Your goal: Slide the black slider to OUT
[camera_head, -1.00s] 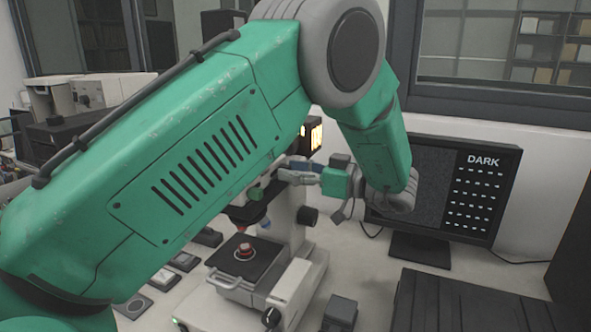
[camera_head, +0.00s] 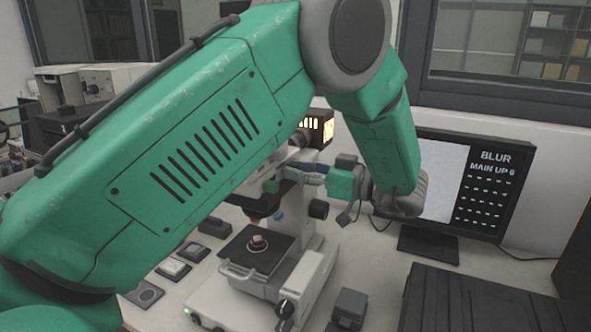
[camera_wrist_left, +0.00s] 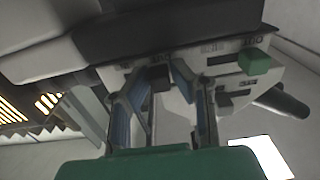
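The microscope (camera_head: 300,225) stands on the bench behind my left arm. My left gripper (camera_head: 298,171) is at the side of its upper body, below the lit lamp housing. In the left wrist view, the gripper's two blue-grey fingers (camera_wrist_left: 160,88) are spread apart and reach up to a pale panel (camera_wrist_left: 225,70) with dark slots. A small dark piece (camera_wrist_left: 160,76) shows between the fingertips; it may be the black slider, but I cannot tell for sure or whether a finger touches it. A green knob (camera_wrist_left: 255,62) sits right of the fingers.
The lamp housing (camera_head: 319,127) glows yellow above the gripper. The monitor (camera_head: 470,190) at right reads BLUR and MAIN UP 6 beside a pale picture. A red-topped sample (camera_head: 257,243) sits on the black stage. A black case (camera_head: 475,300) fills the front right.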

